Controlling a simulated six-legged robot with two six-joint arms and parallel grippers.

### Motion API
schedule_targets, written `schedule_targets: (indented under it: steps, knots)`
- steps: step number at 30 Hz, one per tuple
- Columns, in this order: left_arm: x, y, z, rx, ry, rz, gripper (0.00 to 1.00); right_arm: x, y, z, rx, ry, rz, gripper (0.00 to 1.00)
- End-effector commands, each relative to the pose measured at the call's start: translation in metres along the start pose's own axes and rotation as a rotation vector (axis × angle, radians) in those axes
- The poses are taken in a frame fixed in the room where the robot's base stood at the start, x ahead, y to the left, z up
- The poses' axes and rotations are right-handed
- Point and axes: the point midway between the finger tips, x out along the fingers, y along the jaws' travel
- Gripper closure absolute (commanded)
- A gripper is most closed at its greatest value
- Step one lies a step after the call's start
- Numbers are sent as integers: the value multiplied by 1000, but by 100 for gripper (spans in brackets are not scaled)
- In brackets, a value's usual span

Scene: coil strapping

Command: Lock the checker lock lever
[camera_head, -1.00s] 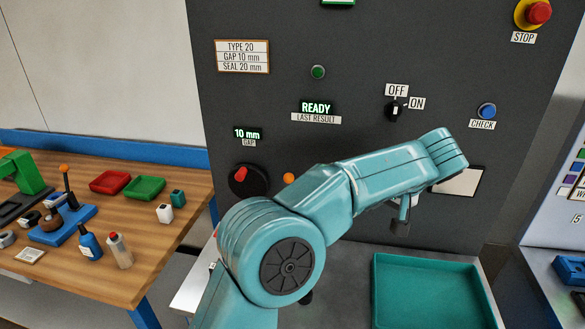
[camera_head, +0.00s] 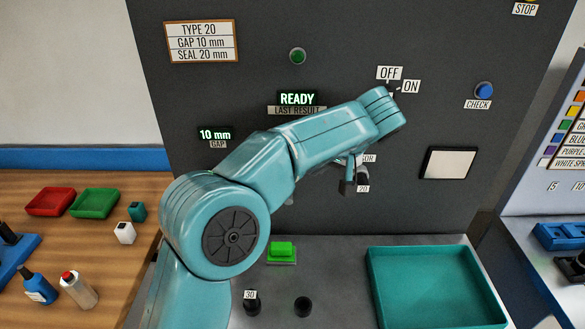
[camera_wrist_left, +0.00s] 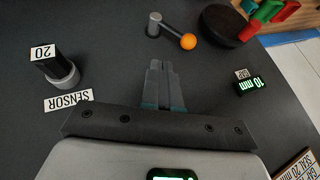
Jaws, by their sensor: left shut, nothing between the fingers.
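The checker lock lever, a grey pivot and arm with an orange ball knob (camera_wrist_left: 188,41), is on the dark panel at the top of the left wrist view. Its arm slopes from the pivot to the ball. In the head view my left arm hides it. My left gripper (camera_wrist_left: 164,85) is shut and empty, apart from the lever and below it in the wrist view. It also shows in front of the panel in the head view (camera_head: 347,187). My right gripper is not in view.
A dark cylinder labelled 20 (camera_wrist_left: 62,70) sticks out beside the gripper, near a SENSOR label (camera_wrist_left: 68,102). The round black dial with a red pointer (camera_wrist_left: 228,25) is beside the lever. A teal tray (camera_head: 436,286) and green block (camera_head: 281,252) are below the panel.

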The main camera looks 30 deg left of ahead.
Motion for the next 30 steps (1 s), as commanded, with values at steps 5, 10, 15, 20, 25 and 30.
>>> schedule_targets:
  steps: [5, 10, 15, 20, 25, 30]
  knots:
    - [31, 1, 3, 3, -5, -3, 100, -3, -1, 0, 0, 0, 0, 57]
    - [68, 1, 4, 3, -5, -3, 100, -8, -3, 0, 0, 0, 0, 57]
    - [93, -12, 2, -1, -2, -2, 100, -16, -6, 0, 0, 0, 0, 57]
    - [104, -28, 2, 0, -2, -1, 100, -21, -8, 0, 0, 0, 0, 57]
    - [110, -36, 2, 1, -1, 0, 100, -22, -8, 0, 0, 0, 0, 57]
    - [111, -36, 1, 2, -1, 0, 100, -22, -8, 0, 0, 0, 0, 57]
